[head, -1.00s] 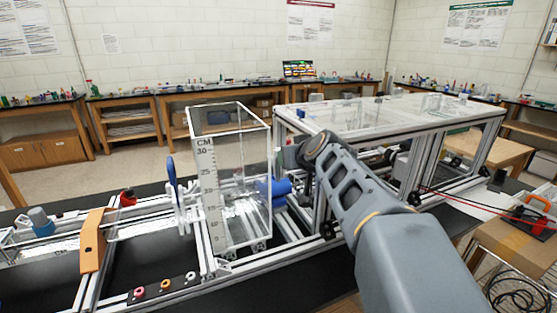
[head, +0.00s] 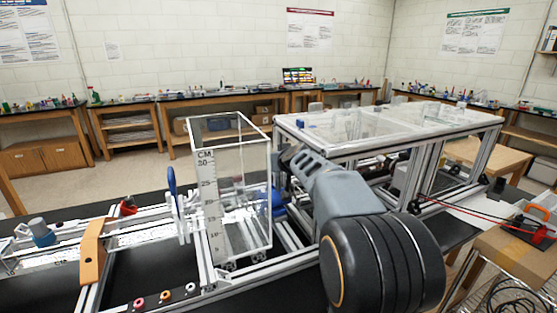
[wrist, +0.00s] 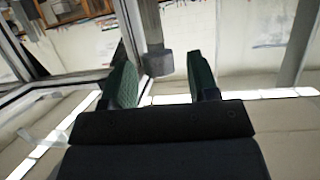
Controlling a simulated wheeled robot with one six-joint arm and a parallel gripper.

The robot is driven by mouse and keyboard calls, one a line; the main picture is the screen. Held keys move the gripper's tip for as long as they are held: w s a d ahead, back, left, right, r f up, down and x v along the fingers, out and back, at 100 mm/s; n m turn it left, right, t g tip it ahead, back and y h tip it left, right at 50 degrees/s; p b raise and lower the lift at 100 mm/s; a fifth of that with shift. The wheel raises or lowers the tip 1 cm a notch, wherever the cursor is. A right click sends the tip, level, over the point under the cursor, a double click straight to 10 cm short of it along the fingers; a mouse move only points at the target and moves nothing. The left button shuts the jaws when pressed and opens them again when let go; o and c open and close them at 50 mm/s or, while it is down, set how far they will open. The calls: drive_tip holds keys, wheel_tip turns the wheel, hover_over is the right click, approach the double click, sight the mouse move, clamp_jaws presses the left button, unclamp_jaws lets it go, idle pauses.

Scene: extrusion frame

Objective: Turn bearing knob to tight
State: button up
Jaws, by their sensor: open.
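My gripper (wrist: 158,66) shows in the wrist view with its two green-padded fingers apart. A dark grey cylindrical knob (wrist: 160,64) on a grey post is seen between the fingertips, with visible gaps to both pads. It looks like the bearing knob, but no tight or loose mark can be read. I cannot tell whether the fingers reach around it or stop short of it. In the head view my arm covers this area, and neither the gripper nor the knob can be made out.
A clear tank with a centimetre scale (head: 213,205) stands left of my arm. An extrusion frame with a clear top (head: 400,125) is behind and right of the arm. An orange bracket (head: 92,250) is on the rail at left. Red cables (head: 465,212) run at right.

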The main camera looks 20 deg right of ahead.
drive_tip(key=shift+w+f, duration=0.1)
drive_tip(key=shift+w, duration=0.1)
drive_tip(key=shift+c, duration=0.3)
drive_tip(key=c, duration=0.8)
drive_tip(key=shift+r+p, duration=0.35)
drive_tip(key=shift+p, duration=0.8)
drive_tip(key=shift+c, duration=0.2)
drive_tip(key=shift+f+m+h+p, duration=0.1)
drive_tip(key=shift+m+h+p, duration=0.55)
drive_tip(key=shift+p, duration=0.4)
drive_tip(key=shift+f, duration=0.2)
drive_tip(key=shift+h, duration=0.25)
drive_tip(key=o, duration=0.9)
